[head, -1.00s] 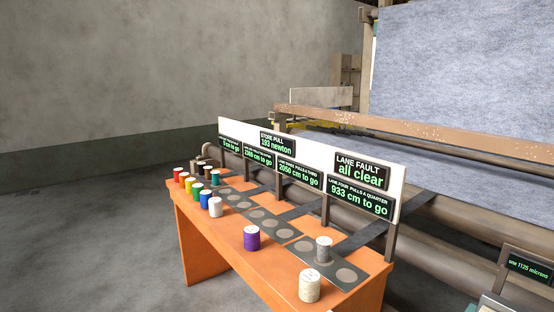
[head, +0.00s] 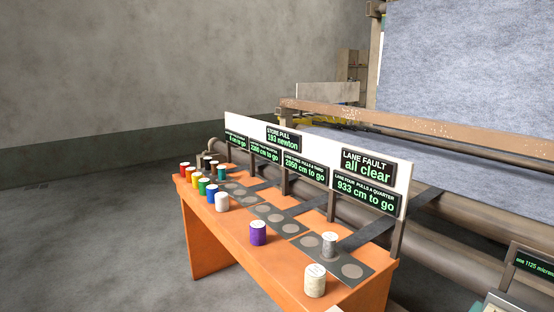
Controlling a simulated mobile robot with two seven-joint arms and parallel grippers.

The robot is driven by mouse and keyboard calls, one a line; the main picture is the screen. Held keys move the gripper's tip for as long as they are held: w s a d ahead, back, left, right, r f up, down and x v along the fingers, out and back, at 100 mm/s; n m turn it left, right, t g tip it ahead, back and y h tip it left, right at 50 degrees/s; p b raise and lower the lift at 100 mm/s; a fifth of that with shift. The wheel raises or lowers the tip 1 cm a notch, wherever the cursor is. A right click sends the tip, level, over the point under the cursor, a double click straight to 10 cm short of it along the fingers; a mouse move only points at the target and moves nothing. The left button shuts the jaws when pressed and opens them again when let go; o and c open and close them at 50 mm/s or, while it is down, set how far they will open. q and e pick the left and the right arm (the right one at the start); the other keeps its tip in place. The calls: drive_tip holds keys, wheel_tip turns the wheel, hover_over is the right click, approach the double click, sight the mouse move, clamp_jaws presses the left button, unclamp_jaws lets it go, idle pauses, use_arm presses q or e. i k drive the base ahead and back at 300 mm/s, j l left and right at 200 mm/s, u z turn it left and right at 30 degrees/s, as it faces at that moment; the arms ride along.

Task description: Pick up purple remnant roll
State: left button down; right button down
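The purple remnant roll (head: 258,233) stands upright near the front edge of the orange table (head: 230,243). It is beside a dark plate with round pale spots. Neither of my grippers is in the head view, and nothing touches the purple roll.
A cream roll (head: 315,281) stands at the near end and a grey roll (head: 329,245) on a dark plate (head: 352,270). A white roll (head: 222,202) and several coloured rolls line the far end. A white sign board (head: 330,165) runs along the back. Open floor (head: 100,230) lies left.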

sight(257, 227)
drive_tip(key=i+j, duration=0.7)
drive_tip(key=i+j+z, duration=0.1)
drive_tip(key=i+j, duration=0.15)
drive_tip(key=i+j+z, duration=0.1)
drive_tip(key=i+j, duration=0.15)
drive_tip(key=j, duration=0.25)
